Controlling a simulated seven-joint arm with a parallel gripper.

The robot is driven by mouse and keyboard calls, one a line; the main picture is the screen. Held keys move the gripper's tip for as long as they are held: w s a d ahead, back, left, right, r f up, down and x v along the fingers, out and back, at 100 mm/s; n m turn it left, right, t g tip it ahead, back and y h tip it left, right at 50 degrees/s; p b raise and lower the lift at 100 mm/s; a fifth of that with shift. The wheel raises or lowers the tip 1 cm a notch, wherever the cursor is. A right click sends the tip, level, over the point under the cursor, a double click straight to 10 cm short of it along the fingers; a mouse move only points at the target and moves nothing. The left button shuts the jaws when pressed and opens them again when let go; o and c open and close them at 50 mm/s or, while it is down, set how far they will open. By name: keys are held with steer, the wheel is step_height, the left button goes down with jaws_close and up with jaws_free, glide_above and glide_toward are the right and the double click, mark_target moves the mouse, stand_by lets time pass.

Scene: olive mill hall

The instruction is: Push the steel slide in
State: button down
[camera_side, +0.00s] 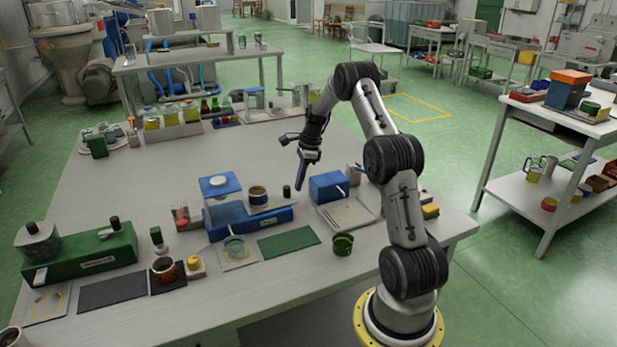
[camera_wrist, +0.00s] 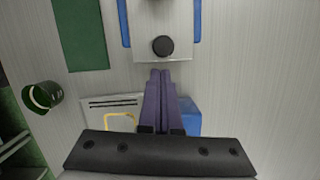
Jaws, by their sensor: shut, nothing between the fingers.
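The steel slide (camera_wrist: 145,45) is a pale plate between two blue rails at the top of the wrist view, its near end sticking out past them. A round black knob (camera_wrist: 163,46) stands near that end; in the side view the knob (camera_side: 286,191) shows at the right end of the blue dispenser base (camera_side: 250,220). My gripper (camera_wrist: 160,72) has its purple fingers together and empty, tips just beyond the slide's near end. In the side view my gripper (camera_side: 300,187) points down, right of the knob. I cannot tell whether the tips touch the slide.
A blue box (camera_side: 328,186) with a pale lever and a plate with a yellow square (camera_side: 348,215) stand close right of my gripper. A green mat (camera_side: 288,242) and a green cup (camera_side: 342,244) lie nearer the front edge. The table behind my gripper looks mostly clear.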

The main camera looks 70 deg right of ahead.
mark_target(272, 202)
steer(key=shift+w+a, duration=0.25)
steer(key=shift+w, duration=0.1)
steer(key=w+a, duration=0.8)
steer(key=shift+w+a, duration=0.2)
steer(key=s+d, duration=0.2)
steer(key=s, duration=0.1)
steer(key=shift+s+d, duration=0.3)
steer(key=v, duration=1)
